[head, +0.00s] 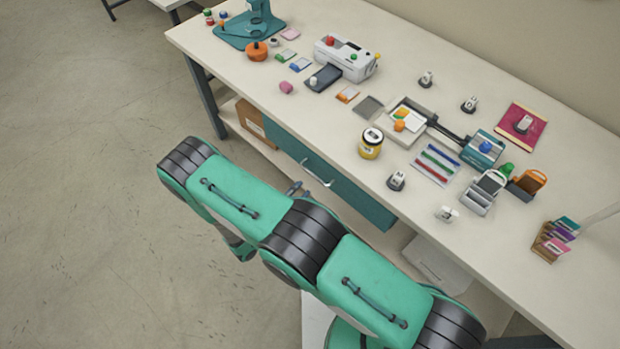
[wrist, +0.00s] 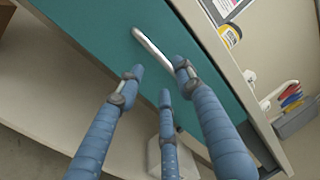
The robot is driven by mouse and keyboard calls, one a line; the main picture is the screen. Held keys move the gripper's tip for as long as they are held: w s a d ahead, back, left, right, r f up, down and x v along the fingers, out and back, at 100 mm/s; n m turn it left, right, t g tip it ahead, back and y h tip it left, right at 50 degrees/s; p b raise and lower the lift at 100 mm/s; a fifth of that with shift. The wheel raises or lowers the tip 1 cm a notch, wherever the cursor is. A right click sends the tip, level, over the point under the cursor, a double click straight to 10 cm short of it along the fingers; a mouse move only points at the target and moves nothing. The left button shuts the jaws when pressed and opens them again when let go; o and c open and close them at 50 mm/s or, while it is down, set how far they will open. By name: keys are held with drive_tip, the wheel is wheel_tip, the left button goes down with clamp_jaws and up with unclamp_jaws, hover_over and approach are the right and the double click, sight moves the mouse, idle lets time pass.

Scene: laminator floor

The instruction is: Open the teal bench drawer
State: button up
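The teal bench drawer (head: 345,190) sits under the front edge of the bench top and looks closed. Its pale bar handle (head: 316,173) is on the front face. In the wrist view the teal drawer front (wrist: 95,35) fills the upper middle, with the handle (wrist: 152,47) slanting across it. My gripper (wrist: 158,72) has blue fingers spread apart and empty, their tips around the lower end of the handle in the picture. I cannot tell whether any finger touches it. In the head view my arm hides most of the gripper.
The bench top (head: 300,110) above holds a yellow jar (head: 370,144), a laminator (head: 346,57), stamps and card holders. A cardboard box (head: 250,118) stands on the shelf below, left of the drawer. The floor in front of the bench is clear on the left.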

drive_tip(key=x, duration=0.6)
drive_tip(key=shift+w+d+b, duration=0.2)
drive_tip(key=shift+b, duration=0.15)
clamp_jaws()
